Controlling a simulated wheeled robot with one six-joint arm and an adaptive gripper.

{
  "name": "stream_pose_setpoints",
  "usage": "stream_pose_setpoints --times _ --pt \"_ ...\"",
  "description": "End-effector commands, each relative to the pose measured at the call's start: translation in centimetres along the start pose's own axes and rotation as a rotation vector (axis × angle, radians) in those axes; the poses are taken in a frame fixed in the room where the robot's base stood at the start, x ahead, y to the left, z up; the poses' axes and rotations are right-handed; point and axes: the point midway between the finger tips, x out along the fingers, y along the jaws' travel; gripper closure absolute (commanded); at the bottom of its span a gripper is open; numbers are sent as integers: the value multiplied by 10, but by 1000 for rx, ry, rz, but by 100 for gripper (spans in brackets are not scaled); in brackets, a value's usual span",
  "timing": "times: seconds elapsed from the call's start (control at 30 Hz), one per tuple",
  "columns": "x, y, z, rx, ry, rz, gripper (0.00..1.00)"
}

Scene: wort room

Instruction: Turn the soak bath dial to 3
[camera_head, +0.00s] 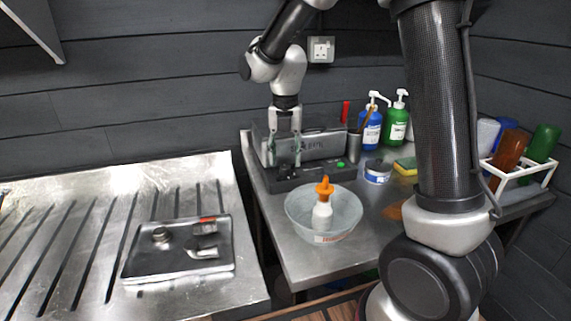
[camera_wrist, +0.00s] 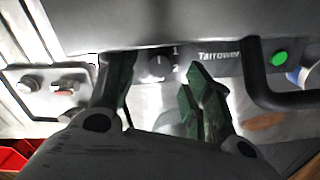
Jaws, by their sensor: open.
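The soak bath (camera_head: 315,145) is a grey metal box on a dark base at the back of the right-hand steel table. Its front panel, seen in the wrist view (camera_wrist: 215,57), carries a dark round dial (camera_wrist: 159,67) with the numbers 1 and 2 at its right. A 3 is not readable, and the dial's setting is unclear. My gripper (camera_head: 284,160) points down at the left part of the bath's front. In the wrist view, its greenish fingers (camera_wrist: 157,72) are apart, one on each side of the dial in the picture. Contact cannot be told.
A green button (camera_head: 341,164) is on the panel's right. A glass bowl (camera_head: 294,209) holding an orange-capped bottle (camera_head: 322,214) stands in front. Pump bottles (camera_head: 396,124), a tin (camera_head: 377,174) and a white rack (camera_head: 524,176) are at right. A dark tray (camera_head: 150,266) lies on the left drainer.

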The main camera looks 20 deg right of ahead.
Motion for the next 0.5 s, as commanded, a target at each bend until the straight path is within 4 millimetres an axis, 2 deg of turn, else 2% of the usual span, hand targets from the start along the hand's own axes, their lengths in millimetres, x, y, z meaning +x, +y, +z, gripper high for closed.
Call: stream_pose_setpoints --times 0.1,0.2,0.5 --pt "18 0 0 0 2 -1 49" --pt "26 0 0 1 0 -1 49" --pt "31 0 0 1 0 0 49"
